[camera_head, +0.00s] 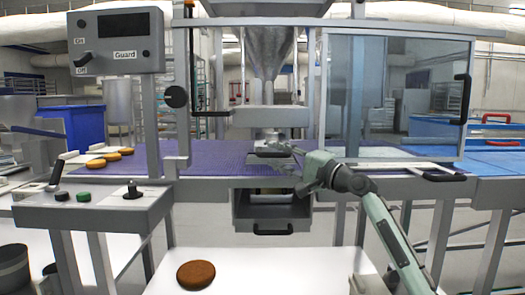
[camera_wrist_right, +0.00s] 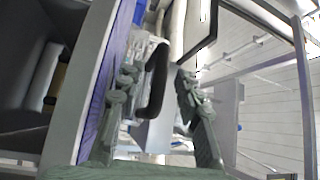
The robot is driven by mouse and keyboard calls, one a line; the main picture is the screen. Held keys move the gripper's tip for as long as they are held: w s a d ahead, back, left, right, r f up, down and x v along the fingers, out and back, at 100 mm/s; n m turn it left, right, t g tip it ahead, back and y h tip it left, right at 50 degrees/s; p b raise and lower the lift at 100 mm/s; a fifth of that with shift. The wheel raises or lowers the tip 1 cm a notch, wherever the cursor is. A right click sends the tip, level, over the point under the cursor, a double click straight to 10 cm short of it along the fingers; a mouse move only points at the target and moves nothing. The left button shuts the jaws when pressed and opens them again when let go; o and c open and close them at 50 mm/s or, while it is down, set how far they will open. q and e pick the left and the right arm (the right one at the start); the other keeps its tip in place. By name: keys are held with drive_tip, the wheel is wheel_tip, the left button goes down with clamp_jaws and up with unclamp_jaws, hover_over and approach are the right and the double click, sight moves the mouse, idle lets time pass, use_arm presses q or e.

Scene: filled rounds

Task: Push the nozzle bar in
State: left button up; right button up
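What looks like the nozzle bar (camera_head: 268,139) is a silver piece with a black handle under the metal hopper, just above the purple belt. My right gripper (camera_head: 282,158) is in front of it in the head view, coming in from the right. In the right wrist view, the black handle (camera_wrist_right: 157,80) shows between the two spread fingers of my right gripper (camera_wrist_right: 158,76). Gaps show between the handle and the fingers, so the gripper is open. The fingers partly hide the bar. My left gripper is not in view.
A clear guard panel (camera_head: 395,95) in a grey frame stands open at the right. A grey drawer (camera_head: 271,209) with a black handle is below the belt (camera_head: 215,160). A control box (camera_head: 116,40) is at upper left. A brown round (camera_head: 196,275) lies on the white surface in front.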

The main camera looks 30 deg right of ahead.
drive_tip(key=shift+x, duration=2.35)
drive_tip(key=shift+f, duration=0.1)
drive_tip(key=shift+c, duration=0.4)
clamp_jaws()
drive_tip(key=shift+r, duration=0.2)
